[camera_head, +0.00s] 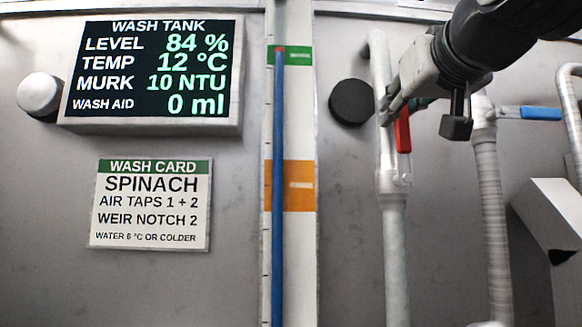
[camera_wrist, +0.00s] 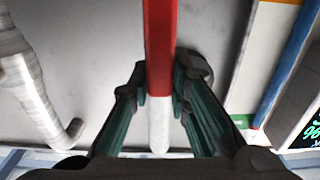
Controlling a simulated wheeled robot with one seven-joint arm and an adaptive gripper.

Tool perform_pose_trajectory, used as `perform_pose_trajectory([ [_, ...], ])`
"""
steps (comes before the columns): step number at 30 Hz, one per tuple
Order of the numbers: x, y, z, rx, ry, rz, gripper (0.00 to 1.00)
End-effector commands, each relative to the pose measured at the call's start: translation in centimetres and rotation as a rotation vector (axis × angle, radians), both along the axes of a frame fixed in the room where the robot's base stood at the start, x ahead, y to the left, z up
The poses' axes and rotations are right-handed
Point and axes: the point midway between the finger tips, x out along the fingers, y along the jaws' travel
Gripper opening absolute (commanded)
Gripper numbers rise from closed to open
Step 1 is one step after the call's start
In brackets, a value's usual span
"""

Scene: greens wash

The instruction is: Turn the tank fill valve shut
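The valve with the red lever (camera_head: 403,134) is on a white pipe (camera_head: 397,250) right of the level gauge. Its lever hangs upright, in line with the pipe; no label naming it as the tank fill valve is readable. My gripper (camera_head: 392,108) comes from the upper right and is at the lever's upper part. In the wrist view, the red lever (camera_wrist: 160,40) runs between the two fingers of my gripper (camera_wrist: 160,84), whose pads appear to press it from both sides. The exact contact is small and partly hidden in the head view.
A blue lever (camera_head: 540,113) is on the pipe to the right. A black round knob (camera_head: 352,102) sits close left of my gripper. The wash tank display (camera_head: 150,70) reads level 84 %. A wash card (camera_head: 151,204) hangs below it. A white box (camera_head: 552,215) juts out at right.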

Motion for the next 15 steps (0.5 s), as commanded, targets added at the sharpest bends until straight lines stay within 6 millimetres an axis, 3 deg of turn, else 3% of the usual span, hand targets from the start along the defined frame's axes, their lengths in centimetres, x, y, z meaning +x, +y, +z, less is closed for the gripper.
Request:
perform_pose_trajectory([
  [15, 0.0, -1.5, -0.2, 0.134, 0.0, 0.0, 0.0],
])
